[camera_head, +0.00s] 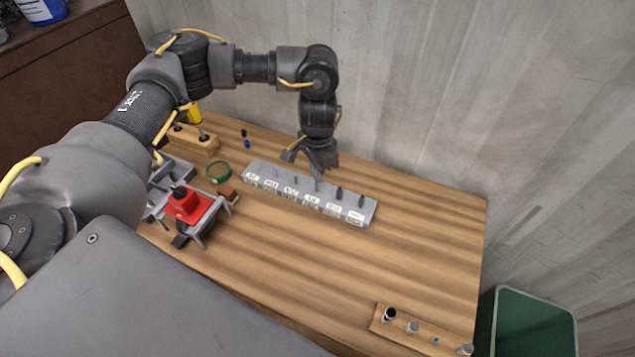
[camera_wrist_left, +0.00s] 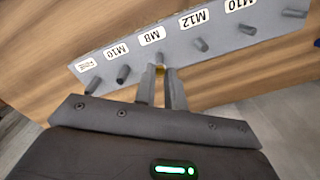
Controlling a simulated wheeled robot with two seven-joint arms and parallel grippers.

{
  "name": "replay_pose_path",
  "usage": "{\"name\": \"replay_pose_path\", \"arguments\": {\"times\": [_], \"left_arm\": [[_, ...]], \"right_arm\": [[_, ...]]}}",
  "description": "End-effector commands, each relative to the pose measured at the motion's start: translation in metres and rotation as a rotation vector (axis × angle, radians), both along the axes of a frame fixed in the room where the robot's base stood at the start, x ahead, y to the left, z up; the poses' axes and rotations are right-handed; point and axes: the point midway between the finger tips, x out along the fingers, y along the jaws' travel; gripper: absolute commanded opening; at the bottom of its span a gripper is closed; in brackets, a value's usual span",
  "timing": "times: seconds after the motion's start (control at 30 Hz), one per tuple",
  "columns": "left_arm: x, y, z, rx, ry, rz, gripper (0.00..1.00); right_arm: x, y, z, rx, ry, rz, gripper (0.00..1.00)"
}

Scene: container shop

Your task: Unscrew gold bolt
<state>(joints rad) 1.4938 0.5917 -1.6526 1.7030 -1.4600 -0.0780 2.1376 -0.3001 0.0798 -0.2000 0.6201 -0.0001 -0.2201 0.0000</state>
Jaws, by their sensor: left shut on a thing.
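The grey labelled bolt rack (camera_head: 370,208) lies on the wooden table near the wall, with several grey and dark studs on it. It also fills the top of the left wrist view (camera_wrist_left: 178,40). My left gripper (camera_head: 318,174) points down at the middle of the rack. In the left wrist view its fingers (camera_wrist_left: 162,88) are close together on a small bolt near the M8 label. A little gold colour (camera_wrist_left: 159,67) shows at the fingertips; the rest of the bolt is hidden. My right gripper is not in view.
A red and grey vise-like fixture (camera_head: 188,204) stands left of the rack, with a green round dish (camera_head: 218,171) beside it. A wooden block (camera_head: 197,142) is behind them. A wooden strip (camera_head: 425,341) with several pegs lies front right. A green bin (camera_head: 530,325) stands beyond it.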

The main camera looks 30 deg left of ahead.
Motion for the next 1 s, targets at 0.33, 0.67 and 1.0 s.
{"name": "replay_pose_path", "arguments": {"times": [0.33, 0.67, 1.0], "left_arm": [[0.0, 0.0, 0.001, -0.001, -0.001, 0.403, 0.0], [0.0, 0.0, 0.017, -0.001, -0.001, 0.401, 0.0], [0.0, 0.0, 0.035, 0.0, 0.0, 0.4, 0.0]], "right_arm": [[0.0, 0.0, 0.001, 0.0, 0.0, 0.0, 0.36], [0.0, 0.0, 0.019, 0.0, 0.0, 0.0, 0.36], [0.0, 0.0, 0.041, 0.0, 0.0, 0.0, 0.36]]}}
